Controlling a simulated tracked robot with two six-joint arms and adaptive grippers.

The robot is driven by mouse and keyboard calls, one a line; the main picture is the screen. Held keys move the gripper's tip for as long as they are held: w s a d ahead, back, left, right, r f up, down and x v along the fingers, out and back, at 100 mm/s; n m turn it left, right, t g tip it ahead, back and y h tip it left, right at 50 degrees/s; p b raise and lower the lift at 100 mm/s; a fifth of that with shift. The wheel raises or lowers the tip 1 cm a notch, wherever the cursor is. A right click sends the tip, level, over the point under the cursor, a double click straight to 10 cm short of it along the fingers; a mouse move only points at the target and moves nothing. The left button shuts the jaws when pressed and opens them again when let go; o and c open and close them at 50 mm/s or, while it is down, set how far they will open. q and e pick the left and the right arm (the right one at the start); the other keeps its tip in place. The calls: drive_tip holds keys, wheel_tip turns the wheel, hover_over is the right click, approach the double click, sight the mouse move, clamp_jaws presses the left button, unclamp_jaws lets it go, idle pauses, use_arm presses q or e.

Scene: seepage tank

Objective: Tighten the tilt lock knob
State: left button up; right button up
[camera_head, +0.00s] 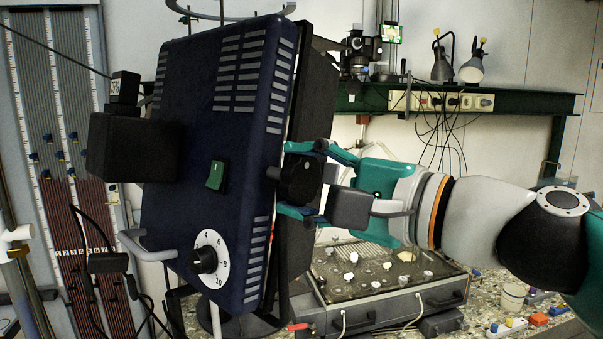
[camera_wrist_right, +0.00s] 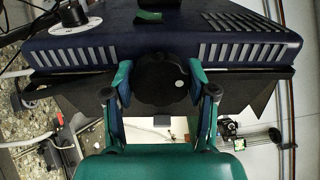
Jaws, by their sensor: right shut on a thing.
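The tilt lock knob (camera_head: 300,179) is a round black knob on the right side of a dark blue, tilted housing (camera_head: 190,120). My right gripper (camera_head: 303,180) reaches in from the right with its teal fingers on either side of the knob, shut on it. In the right wrist view the black knob (camera_wrist_right: 160,80) sits between the two fingers (camera_wrist_right: 160,84), with a small white dot on its face. My left gripper is not in view.
The housing carries a green switch (camera_head: 216,175), a numbered white dial (camera_head: 209,259) and a grey handle (camera_head: 146,246). A control box with white knobs (camera_head: 380,270) stands behind on a cluttered speckled worktop. A green shelf (camera_head: 480,100) with lamps is at the back right.

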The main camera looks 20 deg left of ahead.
drive_tip(key=shift+w+f+m, duration=0.1)
drive_tip(key=shift+f+m, duration=0.1)
drive_tip(key=shift+m, duration=0.2)
drive_tip(key=o, duration=1.2)
drive_tip(key=shift+w+d, duration=0.1)
drive_tip(key=shift+c, duration=0.2)
drive_tip(key=shift+r, duration=0.1)
drive_tip(key=v, duration=1.2)
